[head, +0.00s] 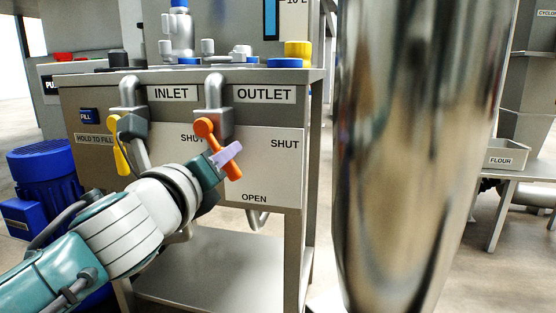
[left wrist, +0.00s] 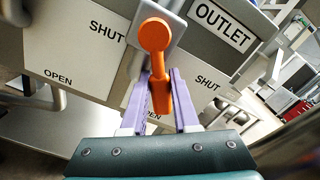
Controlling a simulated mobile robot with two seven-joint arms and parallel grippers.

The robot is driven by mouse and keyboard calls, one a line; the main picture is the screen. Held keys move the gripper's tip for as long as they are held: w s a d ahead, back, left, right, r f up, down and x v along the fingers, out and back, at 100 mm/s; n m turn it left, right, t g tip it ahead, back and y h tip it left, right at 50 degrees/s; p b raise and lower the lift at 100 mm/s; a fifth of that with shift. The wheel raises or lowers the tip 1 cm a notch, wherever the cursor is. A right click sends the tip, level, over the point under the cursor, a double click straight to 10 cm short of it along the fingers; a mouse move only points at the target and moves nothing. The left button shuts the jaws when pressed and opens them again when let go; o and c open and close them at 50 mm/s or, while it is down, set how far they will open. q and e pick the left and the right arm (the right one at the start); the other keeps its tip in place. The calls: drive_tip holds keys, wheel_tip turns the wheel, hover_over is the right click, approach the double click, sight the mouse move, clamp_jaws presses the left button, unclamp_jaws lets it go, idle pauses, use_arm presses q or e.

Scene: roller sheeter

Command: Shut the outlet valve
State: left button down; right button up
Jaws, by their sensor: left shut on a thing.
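The outlet valve has an orange lever (head: 233,171) below the OUTLET label (head: 264,94) on the steel cabinet. The lever slants down and to the right from its pivot, between the SHUT mark (head: 285,144) at right and the OPEN mark (head: 254,198) below. My left gripper (head: 227,156) is shut on the lever, its lilac fingers on either side of it. In the left wrist view the orange lever (left wrist: 160,92) lies between the two fingers (left wrist: 161,102). My right gripper is not in view.
The inlet valve's yellow lever (head: 119,152) hangs close to the left, under the INLET label (head: 171,94). A large shiny metal body (head: 415,150) fills the near right. A blue motor (head: 42,180) stands at left. A flour bin (head: 505,155) sits on a far-right table.

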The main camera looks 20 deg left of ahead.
sight(237, 168)
use_arm(q)
drive_tip(key=shift+d+r+n+p, duration=0.3)
drive_tip(key=shift+d+r+n, duration=0.1)
drive_tip(key=shift+n, duration=0.5)
drive_tip(key=n, duration=0.2)
drive_tip(key=d+r+n+p, duration=0.1)
drive_tip(key=shift+r+n, duration=0.15)
drive_tip(key=shift+n, duration=0.25)
drive_tip(key=n+p, duration=0.1)
drive_tip(key=r+n+p, duration=0.1)
drive_tip(key=n, duration=0.1)
drive_tip(key=shift+d+r, duration=0.2)
drive_tip(key=shift+d, duration=0.05)
drive_tip(key=shift+r+n+p, duration=0.25)
drive_tip(key=shift+n, duration=0.4)
drive_tip(key=shift+r+n+p, duration=0.25)
drive_tip(key=shift+n, duration=0.4)
drive_tip(key=c, duration=0.7)
unclamp_jaws()
drive_tip(key=shift+o, duration=0.2)
drive_tip(key=shift+s, duration=0.1)
drive_tip(key=s+p, duration=0.3)
drive_tip(key=s, duration=0.6)
drive_tip(key=shift+s+d, duration=0.3)
drive_tip(key=shift+s, duration=0.05)
